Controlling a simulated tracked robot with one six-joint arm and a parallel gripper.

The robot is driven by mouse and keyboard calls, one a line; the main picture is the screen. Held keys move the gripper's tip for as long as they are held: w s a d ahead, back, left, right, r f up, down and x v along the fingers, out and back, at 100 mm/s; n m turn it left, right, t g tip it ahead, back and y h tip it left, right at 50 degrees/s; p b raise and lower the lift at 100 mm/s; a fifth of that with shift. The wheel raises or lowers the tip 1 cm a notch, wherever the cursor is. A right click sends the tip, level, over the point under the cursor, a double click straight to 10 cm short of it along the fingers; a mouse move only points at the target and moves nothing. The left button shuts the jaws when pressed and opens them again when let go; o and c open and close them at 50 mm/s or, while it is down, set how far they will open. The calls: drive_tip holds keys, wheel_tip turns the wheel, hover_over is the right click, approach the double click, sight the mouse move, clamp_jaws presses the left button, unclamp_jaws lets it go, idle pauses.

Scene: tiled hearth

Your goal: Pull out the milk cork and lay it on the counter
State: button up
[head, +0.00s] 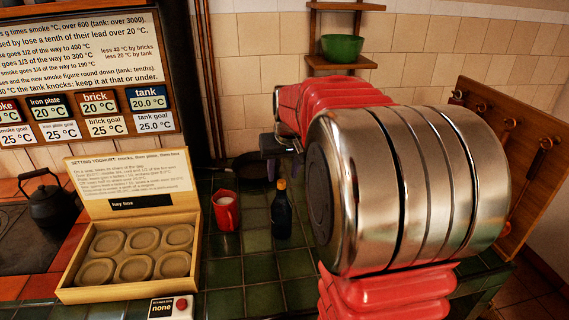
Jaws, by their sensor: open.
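A dark bottle (281,215) stands upright on the green tiled counter (260,298), near the middle of the head view. A small orange-yellow cork (281,184) sits in its mouth; no label naming milk can be made out. My gripper (281,146) is at the end of my red arm, above and behind the bottle in the picture. It is open, and apart from the cork as far as I can see. My large silver arm joint stands close on the right and hides part of the counter.
A red mug (226,213) with something pale inside stands left of the bottle, and a dark pan (247,166) lies behind. A button box (171,308) is in front. Bare tiles surround the bottle.

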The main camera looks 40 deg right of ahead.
sight(281, 181)
drive_tip(key=shift+x, duration=2)
drive_tip(key=shift+c, duration=0.7)
clamp_jaws()
drive_tip(key=shift+r, duration=0.4)
drive_tip(key=shift+r, duration=0.9)
wheel_tip(281, 181, up, 6)
drive_tip(key=shift+r, duration=0.15)
drive_tip(key=shift+a, duration=0.1)
